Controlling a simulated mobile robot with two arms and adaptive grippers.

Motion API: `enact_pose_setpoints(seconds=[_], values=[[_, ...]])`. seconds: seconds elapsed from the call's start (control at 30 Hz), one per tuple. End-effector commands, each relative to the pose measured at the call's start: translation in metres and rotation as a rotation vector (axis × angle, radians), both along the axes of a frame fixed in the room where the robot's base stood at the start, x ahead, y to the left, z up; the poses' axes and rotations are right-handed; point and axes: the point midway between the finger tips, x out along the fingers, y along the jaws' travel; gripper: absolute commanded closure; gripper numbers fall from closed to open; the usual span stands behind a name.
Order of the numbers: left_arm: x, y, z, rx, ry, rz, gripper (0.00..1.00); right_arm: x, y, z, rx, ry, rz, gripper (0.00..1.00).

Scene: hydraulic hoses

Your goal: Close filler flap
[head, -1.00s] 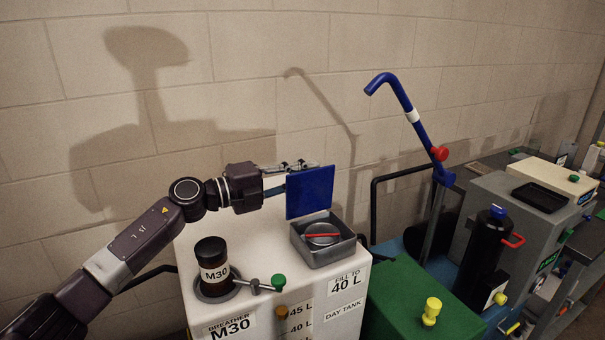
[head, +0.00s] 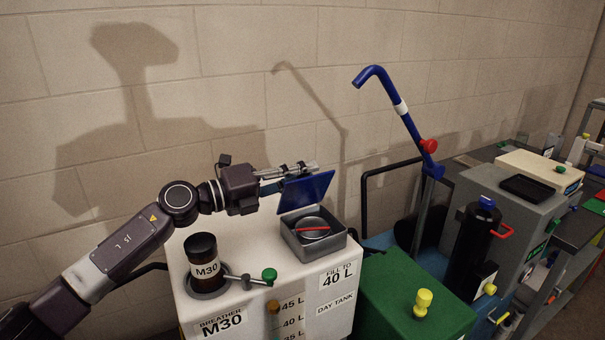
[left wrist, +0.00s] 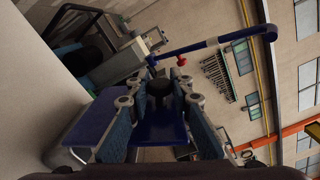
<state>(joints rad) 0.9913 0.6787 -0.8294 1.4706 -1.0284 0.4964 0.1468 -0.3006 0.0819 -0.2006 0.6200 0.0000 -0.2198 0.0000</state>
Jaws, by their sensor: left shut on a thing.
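The blue filler flap (head: 308,193) stands partly open on the grey filler box (head: 316,252) on top of the white day tank. It leans forward over the box's back part. A round opening with a red bar (head: 312,229) shows inside the box. My left gripper (head: 298,168) is shut on the flap at its upper edge. In the left wrist view the blue flap (left wrist: 160,132) shows between the fingers of the left gripper (left wrist: 160,101). The exact contact is partly hidden. My right gripper is in neither view.
A dark M30 breather (head: 203,258) and a green-knobbed valve (head: 269,275) stand on the tank (head: 255,235), left of the box. A blue bent pipe (head: 386,92) rises at the right, behind a green box (head: 400,290). The wall is close behind.

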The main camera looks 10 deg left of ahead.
Motion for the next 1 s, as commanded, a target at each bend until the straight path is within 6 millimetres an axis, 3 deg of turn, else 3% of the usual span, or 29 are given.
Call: enact_pose_setpoints(seconds=[0.13, 0.17, 0.3, 0.67, 1.0], values=[[0.0, 0.0, -0.002, 0.001, 0.004, -0.002, 1.0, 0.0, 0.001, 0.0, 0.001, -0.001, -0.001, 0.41], [0.0, 0.0, -0.002, 0.001, 0.004, -0.002, 0.79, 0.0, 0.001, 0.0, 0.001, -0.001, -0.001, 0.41], [0.0, 0.0, -0.002, 0.001, 0.004, -0.001, 0.64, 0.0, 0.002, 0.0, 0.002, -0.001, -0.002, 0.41], [-0.002, 0.004, -0.001, 0.0, 0.003, 0.001, 0.62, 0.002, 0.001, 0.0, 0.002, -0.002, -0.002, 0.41], [-0.037, 0.057, -0.003, 0.002, 0.005, 0.002, 0.62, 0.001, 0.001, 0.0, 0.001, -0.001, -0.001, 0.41]])
